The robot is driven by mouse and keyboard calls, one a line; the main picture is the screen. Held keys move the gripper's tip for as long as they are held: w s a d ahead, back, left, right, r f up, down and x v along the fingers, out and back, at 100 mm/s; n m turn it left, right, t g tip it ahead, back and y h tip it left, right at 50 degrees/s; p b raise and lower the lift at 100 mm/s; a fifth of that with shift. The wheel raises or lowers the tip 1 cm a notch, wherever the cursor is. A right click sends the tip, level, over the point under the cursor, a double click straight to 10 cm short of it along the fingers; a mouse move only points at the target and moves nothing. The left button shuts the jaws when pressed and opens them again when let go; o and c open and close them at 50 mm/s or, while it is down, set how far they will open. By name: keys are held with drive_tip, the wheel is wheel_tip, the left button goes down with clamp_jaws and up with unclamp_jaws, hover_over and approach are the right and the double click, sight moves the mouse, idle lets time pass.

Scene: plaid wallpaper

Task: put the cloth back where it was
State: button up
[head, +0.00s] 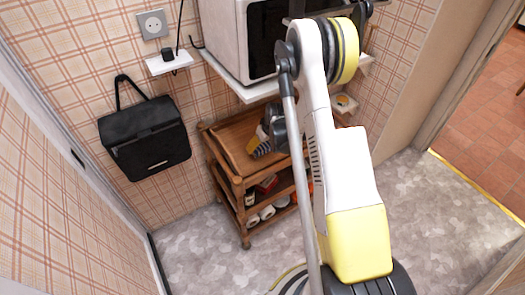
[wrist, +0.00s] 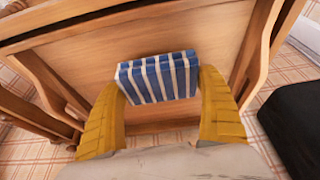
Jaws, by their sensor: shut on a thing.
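The cloth is a folded blue-and-white striped block (wrist: 158,80) in the wrist view, held between the two yellow fingers of my gripper (wrist: 162,84). In the head view the cloth (head: 262,150) is small and dark-striped, beside my gripper (head: 257,146), which is partly hidden by my arm. The cloth is over the top tray of a wooden trolley (head: 228,146); the tray's bare boards (wrist: 100,60) fill much of the wrist view. I cannot tell whether the cloth touches the tray.
The trolley's lower shelves hold rolls (head: 266,212) and other small items. A white shelf (head: 262,90) with a microwave (head: 242,40) hangs above the trolley. A black bag (head: 146,138) hangs on the wall to the left. The grey floor (head: 195,262) in front is clear.

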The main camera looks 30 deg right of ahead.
drive_tip(key=shift+f+b, duration=0.4)
drive_tip(key=shift+f, duration=0.85)
drive_tip(key=shift+f, duration=0.2)
drive_tip(key=o, duration=1.2)
drive_tip(key=p+v, duration=0.4)
drive_tip(key=v, duration=0.8)
drive_tip(key=shift+r+p, duration=0.25)
drive_tip(key=shift+p, duration=0.05)
drive_tip(key=shift+w, duration=0.1)
